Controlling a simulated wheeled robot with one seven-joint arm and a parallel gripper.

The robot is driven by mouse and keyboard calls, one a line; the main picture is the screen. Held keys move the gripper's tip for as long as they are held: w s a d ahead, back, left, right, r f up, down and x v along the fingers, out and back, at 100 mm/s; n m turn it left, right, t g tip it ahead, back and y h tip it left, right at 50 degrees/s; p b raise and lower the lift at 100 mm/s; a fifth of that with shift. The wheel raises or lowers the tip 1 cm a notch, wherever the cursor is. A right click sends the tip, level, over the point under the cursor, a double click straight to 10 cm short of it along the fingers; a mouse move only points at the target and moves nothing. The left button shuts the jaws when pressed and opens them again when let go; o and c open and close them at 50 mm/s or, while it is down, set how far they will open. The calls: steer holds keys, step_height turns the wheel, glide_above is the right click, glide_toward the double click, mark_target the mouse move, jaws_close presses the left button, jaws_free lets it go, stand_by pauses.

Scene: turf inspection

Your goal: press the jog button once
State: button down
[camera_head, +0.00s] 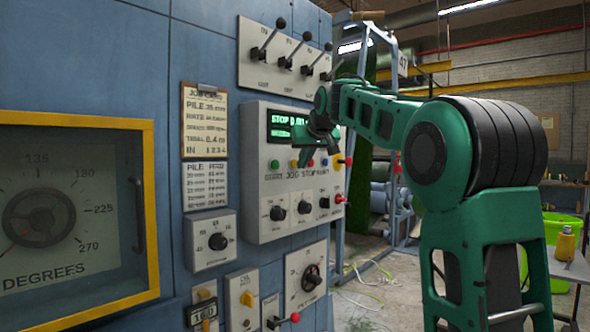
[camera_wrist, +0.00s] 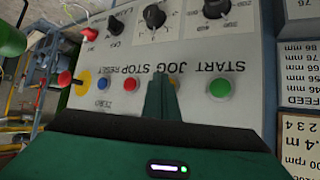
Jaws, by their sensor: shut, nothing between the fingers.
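The control panel (camera_head: 255,209) faces me with a row of buttons under a lit display (camera_head: 289,124) whose visible text begins "STOP 0.0". In the wrist view the panel appears upside down, and the green start button (camera_wrist: 220,88) and red stop button (camera_wrist: 131,84) show on either side of my fingers. The jog button is largely or wholly hidden behind my gripper (camera_wrist: 161,77), near the JOG label (camera_wrist: 166,68). My gripper (camera_head: 304,159) is shut and empty, close in front of the button row in the head view. I cannot tell whether it touches the button.
Dark knobs (camera_head: 305,207) are below the row, and levers (camera_head: 286,62) are above the display. A yellow-framed gauge (camera_head: 155,190) is at left.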

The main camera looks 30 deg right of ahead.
steer(key=shift+w+a, duration=0.2)
steer(key=shift+w, duration=0.3)
stand_by(0.6)
steer(key=shift+s, duration=0.1)
steer(key=shift+s+d, duration=0.35)
steer(key=shift+s, duration=0.45)
steer(key=s, duration=0.1)
steer(key=s+d, duration=0.1)
steer(key=s, duration=0.2)
steer(key=shift+s+d, duration=0.35)
steer(key=shift+s, duration=0.1)
stand_by(0.8)
